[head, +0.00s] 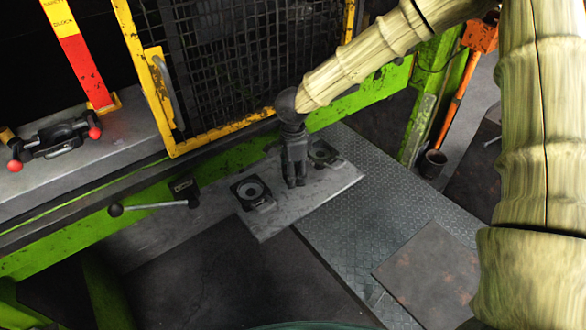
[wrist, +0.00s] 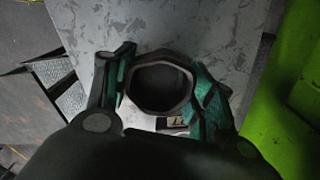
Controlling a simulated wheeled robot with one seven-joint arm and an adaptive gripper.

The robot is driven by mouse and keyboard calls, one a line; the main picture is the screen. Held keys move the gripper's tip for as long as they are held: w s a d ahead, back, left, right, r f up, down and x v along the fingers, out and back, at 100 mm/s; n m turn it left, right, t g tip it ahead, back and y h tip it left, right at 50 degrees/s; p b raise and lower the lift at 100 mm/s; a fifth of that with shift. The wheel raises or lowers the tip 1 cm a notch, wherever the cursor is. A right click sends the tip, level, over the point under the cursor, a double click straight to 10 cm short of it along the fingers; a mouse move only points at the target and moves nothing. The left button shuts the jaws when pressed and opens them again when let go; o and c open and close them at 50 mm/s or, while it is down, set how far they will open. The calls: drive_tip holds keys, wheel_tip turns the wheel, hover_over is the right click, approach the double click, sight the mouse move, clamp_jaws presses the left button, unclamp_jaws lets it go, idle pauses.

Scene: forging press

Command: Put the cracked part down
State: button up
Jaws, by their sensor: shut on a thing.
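My gripper (head: 295,182) points down over a grey metal shelf (head: 325,188) in the head view, between two black fixtures. In the wrist view my gripper (wrist: 162,84) is shut on a dark, hollow, round-rimmed part (wrist: 161,106), with a green-padded finger on each side of it. I take this as the cracked part, though no crack shows. The head view hides the part behind the fingers. The grey shelf surface lies below it in the wrist view; I cannot tell whether the part touches it.
One black fixture with a pale ring (head: 252,193) is left of my gripper, another (head: 323,153) right and behind. A lever with a black knob (head: 155,206) is further left. A yellow-framed mesh guard (head: 240,70) stands behind. Tread-plate floor (head: 370,225) lies to the right.

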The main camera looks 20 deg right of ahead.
drive_tip(key=shift+s, duration=0.1)
drive_tip(key=o, duration=1.3)
drive_tip(key=shift+f, duration=0.1)
wheel_tip(320, 180, up, 12)
drive_tip(key=shift+r+b, duration=0.15)
drive_tip(key=shift+b, duration=1.1)
